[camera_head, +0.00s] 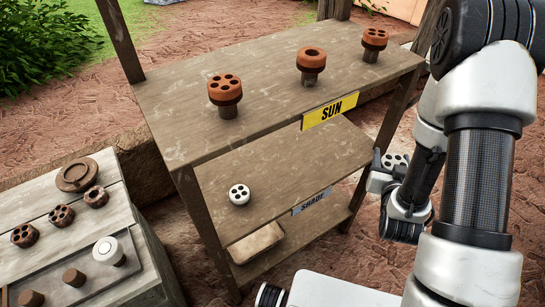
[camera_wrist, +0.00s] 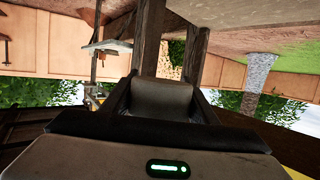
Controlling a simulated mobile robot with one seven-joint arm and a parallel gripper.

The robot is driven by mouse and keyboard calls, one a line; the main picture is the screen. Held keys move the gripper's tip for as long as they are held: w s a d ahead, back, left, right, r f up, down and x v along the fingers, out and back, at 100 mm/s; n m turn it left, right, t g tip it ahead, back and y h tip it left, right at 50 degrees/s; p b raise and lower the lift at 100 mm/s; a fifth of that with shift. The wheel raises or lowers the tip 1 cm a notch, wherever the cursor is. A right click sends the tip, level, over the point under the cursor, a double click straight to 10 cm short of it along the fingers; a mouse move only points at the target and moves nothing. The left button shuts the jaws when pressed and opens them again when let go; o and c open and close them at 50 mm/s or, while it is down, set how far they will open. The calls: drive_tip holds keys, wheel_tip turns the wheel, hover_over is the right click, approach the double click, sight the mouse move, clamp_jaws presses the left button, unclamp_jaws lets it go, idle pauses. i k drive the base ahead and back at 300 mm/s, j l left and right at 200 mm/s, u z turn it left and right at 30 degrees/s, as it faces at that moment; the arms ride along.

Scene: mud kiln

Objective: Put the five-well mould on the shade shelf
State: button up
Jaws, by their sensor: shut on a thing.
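My gripper (camera_head: 386,172) is at the right of the rack in the camera_head view, just outside its right legs. It is shut on a pale mould (camera_head: 398,160) with several dark wells in its top; I take this for the five-well mould, though its wells are partly hidden. The shade shelf (camera_head: 300,175) is the rack's middle board, with a grey SHADE label (camera_head: 311,201). A white mould with several wells (camera_head: 239,194) stands on its left part.
The upper board with the yellow SUN label (camera_head: 330,111) holds three orange-brown moulds (camera_head: 225,90) (camera_head: 311,62) (camera_head: 374,40) on stems. The shade shelf is bare at its middle and right. A low bench (camera_head: 120,225) at left holds several brown pieces and a white-topped one.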

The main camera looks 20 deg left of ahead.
sight(294, 170)
drive_tip(key=i+l+u, duration=0.45)
drive_tip(key=l, duration=0.15)
drive_tip(key=i+l+u, duration=0.2)
drive_tip(key=l, duration=0.15)
